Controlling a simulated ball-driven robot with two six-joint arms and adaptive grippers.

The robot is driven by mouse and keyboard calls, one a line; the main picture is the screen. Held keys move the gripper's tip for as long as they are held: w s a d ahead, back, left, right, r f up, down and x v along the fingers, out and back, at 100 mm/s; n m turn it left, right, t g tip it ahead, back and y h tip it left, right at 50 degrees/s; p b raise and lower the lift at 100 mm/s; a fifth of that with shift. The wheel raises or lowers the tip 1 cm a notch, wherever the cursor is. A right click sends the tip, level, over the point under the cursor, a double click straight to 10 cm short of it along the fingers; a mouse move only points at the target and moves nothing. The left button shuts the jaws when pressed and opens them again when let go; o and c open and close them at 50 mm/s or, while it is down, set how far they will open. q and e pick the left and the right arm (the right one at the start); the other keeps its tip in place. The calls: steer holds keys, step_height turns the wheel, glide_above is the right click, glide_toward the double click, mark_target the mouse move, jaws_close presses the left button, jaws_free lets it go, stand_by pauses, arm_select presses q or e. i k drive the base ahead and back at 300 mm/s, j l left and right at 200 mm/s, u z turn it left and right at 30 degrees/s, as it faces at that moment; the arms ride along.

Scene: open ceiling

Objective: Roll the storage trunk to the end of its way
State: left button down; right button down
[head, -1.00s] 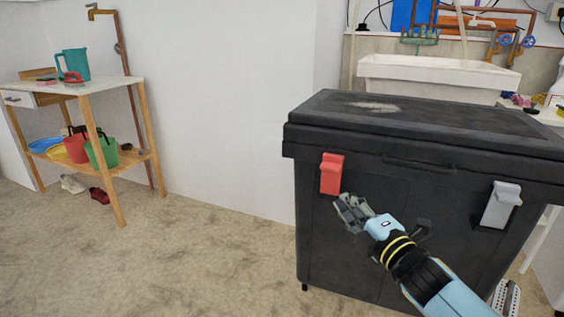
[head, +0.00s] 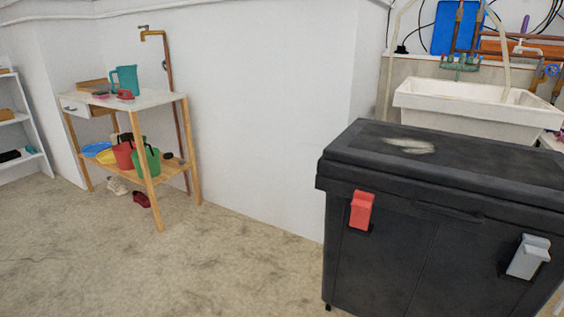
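The storage trunk (head: 400,247) is a large black lidded box at the right of the head view. Its lid (head: 455,150) is shut and has a pale worn patch on top. A red latch (head: 361,210) sits on the left of its front face and a grey latch (head: 528,256) on the right. A small foot or caster shows under its front left corner; the rest of its base is cut off by the picture's lower edge. Neither of my grippers shows in the head view now.
A white sink (head: 470,105) with pipes above stands behind the trunk. A wooden table (head: 160,105) with a jug and buckets stands at the left against the white wall (head: 265,100). A white shelf (head: 20,125) is at the far left. The floor (head: 220,270) left of the trunk is clear.

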mark_target(404, 266)
steer(key=k+l+z, duration=0.15)
steer(key=l, duration=0.55)
steer(key=k+l+z, duration=0.15)
steer(key=l, duration=0.6)
steer(key=k+l+z, duration=0.2)
steer(key=l, duration=0.55)
steer(key=l+z, duration=0.15)
steer(key=l, duration=0.6)
